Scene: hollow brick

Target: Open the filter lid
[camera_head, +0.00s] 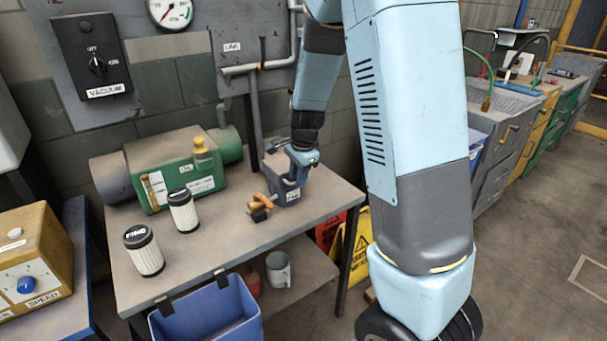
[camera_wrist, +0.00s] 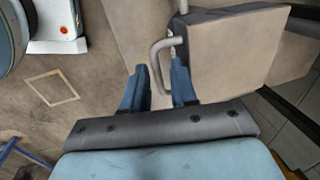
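The filter housing (camera_head: 287,188) is a small grey-blue box with a label, standing at the back right of the workbench. My gripper (camera_head: 300,158) is at its top, and my arm comes down from above. In the wrist view, a grey loop handle (camera_wrist: 156,56) sticks out from the edge of a flat brownish-grey lid (camera_wrist: 222,48). My gripper's two blue fingers (camera_wrist: 158,68) are apart, with the handle's bar between them. I cannot tell whether either finger touches the handle. The lid appears shut.
Two white filters with dark caps (camera_head: 144,250) (camera_head: 183,210) stand on the workbench (camera_head: 205,250). A green pump (camera_head: 175,168) lies behind them. An orange-handled valve (camera_head: 262,204) sits before the housing. A blue bin (camera_head: 208,315) is at the front edge. Pipes (camera_head: 258,67) run behind.

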